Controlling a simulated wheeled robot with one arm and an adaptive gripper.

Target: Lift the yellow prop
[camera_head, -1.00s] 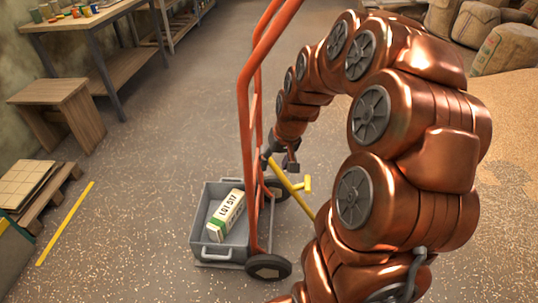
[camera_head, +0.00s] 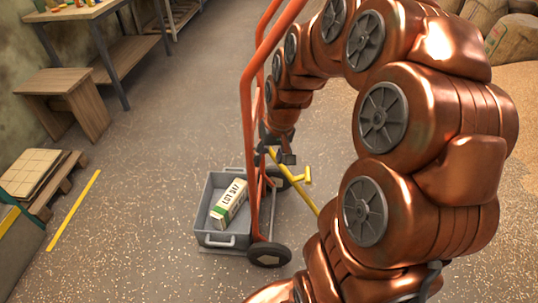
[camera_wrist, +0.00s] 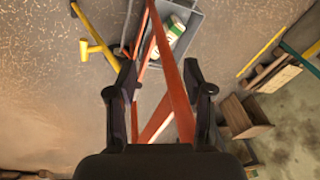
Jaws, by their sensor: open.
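The yellow prop (camera_head: 296,184) is a thin yellow bar with a short side peg. It slants from behind the orange hand truck (camera_head: 250,120) down to the floor at right, and my copper arm hides its lower end. My gripper (camera_head: 281,150) is close to the prop's upper end; I cannot tell whether they touch. In the wrist view the prop (camera_wrist: 97,45) lies at upper left, outside the fingers. My gripper (camera_wrist: 160,78) is open there, with the orange rails (camera_wrist: 172,75) crossing the view between the fingers. Nothing is seen held.
A grey tray (camera_head: 207,225) on the hand truck holds a white and green labelled box (camera_head: 229,202). A wooden stool (camera_head: 65,88), a workbench (camera_head: 85,14) and a pallet (camera_head: 50,195) stand at left. Sacks (camera_head: 510,45) and grain lie at right. Floor between is clear.

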